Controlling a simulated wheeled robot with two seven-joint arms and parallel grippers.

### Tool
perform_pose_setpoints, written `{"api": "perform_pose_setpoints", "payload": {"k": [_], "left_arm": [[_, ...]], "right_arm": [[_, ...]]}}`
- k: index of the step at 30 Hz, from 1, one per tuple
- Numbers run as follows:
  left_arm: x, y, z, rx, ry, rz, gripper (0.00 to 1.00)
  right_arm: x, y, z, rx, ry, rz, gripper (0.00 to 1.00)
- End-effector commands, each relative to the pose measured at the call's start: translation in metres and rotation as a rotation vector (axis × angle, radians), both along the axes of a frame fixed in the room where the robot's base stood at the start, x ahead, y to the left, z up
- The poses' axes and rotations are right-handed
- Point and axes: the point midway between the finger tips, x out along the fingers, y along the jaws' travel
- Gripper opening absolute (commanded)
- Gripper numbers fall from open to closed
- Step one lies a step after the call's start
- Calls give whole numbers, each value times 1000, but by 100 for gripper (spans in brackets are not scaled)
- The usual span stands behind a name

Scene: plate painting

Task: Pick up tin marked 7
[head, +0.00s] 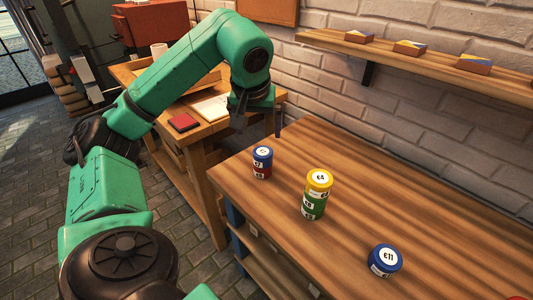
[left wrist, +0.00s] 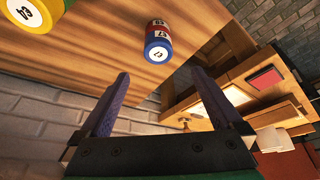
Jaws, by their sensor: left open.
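A short stack at the left of the wooden table has a blue tin (head: 262,153) on top, whose label seems to read 7, above a red tin (head: 262,172). The same blue tin (left wrist: 158,50) shows in the left wrist view, just beyond and between the fingertips. My left gripper (head: 258,118) is open and empty, in the air behind the stack; its two fingers (left wrist: 160,74) are spread apart and touch no tin. My right gripper is not in view.
A second stack with a yellow tin (head: 319,178) over a green tin (head: 314,206) stands right of the first. A blue tin marked 11 (head: 384,260) stands nearer. A wall shelf (head: 430,62) holds small boxes. The table's (head: 430,200) right side is mostly clear.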

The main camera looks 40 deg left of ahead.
Motion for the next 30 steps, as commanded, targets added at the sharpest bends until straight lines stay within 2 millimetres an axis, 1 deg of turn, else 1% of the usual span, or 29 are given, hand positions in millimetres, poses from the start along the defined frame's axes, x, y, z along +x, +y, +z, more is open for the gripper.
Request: {"api": "perform_pose_setpoints", "payload": {"k": [1, 3, 6, 11, 18, 21, 25, 26, 27, 29, 30], "left_arm": [[4, 3, -16, 0, 5, 2, 100], [10, 7, -34, -2, 5, 2, 100], [18, 12, -54, -2, 3, 0, 100], [25, 16, -72, -4, 2, -2, 100], [41, 25, -110, -6, 1, -3, 100], [42, 26, -115, -5, -1, -3, 100], [43, 26, -114, -5, -1, -3, 100], [43, 26, -114, -5, -1, -3, 92], [43, 26, -114, -5, -1, -3, 77], [43, 26, -114, -5, -1, -3, 54], [43, 26, -114, -5, -1, -3, 39]], "right_arm": [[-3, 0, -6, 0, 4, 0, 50], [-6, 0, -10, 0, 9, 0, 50], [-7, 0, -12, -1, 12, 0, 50], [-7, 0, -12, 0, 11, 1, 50], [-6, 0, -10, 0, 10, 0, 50], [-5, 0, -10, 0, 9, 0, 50], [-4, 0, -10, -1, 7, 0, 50], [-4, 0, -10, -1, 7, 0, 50], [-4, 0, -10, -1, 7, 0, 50], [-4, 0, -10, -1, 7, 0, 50], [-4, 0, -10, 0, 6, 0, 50]]}}
